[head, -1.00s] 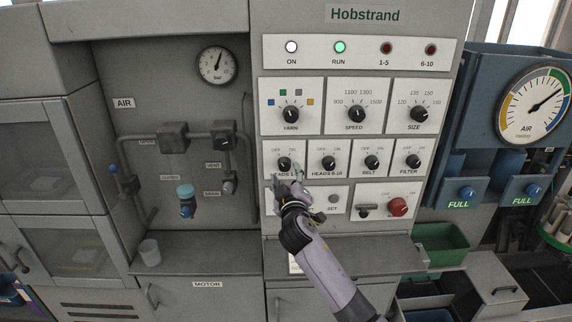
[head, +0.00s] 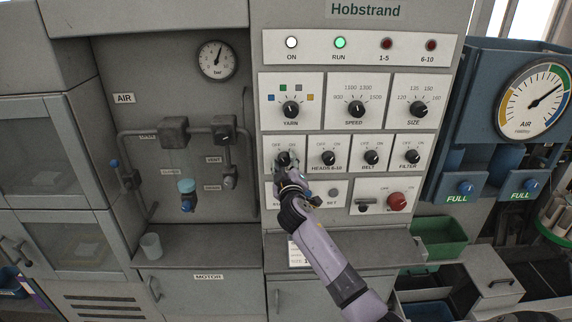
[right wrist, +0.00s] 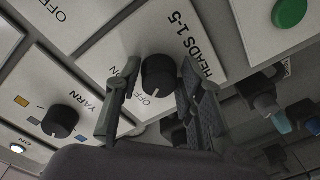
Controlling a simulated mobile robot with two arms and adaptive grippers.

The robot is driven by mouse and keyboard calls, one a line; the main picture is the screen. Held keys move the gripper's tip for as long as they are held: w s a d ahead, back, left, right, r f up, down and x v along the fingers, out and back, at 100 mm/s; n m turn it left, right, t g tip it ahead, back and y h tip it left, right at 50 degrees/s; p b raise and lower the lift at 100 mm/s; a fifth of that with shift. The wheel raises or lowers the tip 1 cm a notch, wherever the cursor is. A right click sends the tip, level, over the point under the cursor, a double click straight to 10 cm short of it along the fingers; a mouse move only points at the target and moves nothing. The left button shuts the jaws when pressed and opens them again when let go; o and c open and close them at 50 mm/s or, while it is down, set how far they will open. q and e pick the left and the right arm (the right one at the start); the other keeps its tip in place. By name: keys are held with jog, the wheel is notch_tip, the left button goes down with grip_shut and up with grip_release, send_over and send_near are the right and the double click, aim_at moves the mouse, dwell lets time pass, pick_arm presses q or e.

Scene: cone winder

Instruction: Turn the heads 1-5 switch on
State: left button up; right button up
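The heads 1-5 switch (head: 284,158) is a black round knob on a white plate marked OFF and ON, at the left of the lower knob row. It shows clearly in the right wrist view (right wrist: 158,75), beside the label HEADS 1-5. My right gripper (head: 286,164) is at this knob. In the right wrist view its two fingers (right wrist: 158,68) stand apart, one on each side of the knob; I cannot tell whether they touch it. The 1-5 lamp (head: 386,45) is dark red. My left gripper is not in view.
The HEADS 6-10 knob (head: 328,158) sits close to the right, and the YARN knob (head: 291,110) is above. A red knob (head: 397,200) is lower right. The RUN lamp (head: 340,43) glows green. A ledge (head: 340,250) juts out below the panel.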

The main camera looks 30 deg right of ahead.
jog(key=c, duration=0.7)
jog(key=shift+f, duration=0.1)
jog(key=shift+f+m+b, duration=0.15)
jog(key=shift+m+b, duration=0.55)
jog(key=shift+b, duration=0.45)
jog(key=m+b, duration=0.4)
jog(key=b, duration=0.1)
jog(key=shift+a+f, duration=0.1)
jog(key=shift+a, duration=0.05)
jog(key=m+b, duration=0.2)
jog(key=m, duration=0.1)
jog(key=shift+m+h+b, duration=0.3)
jog(key=shift+m, duration=0.1)
jog(key=shift+w+r+m+b, duration=0.1)
jog(key=shift+r+m+b, duration=0.1)
jog(key=shift+m+b, duration=0.95)
jog(key=shift+m+p, duration=0.3)
jog(key=shift+m, duration=0.25)
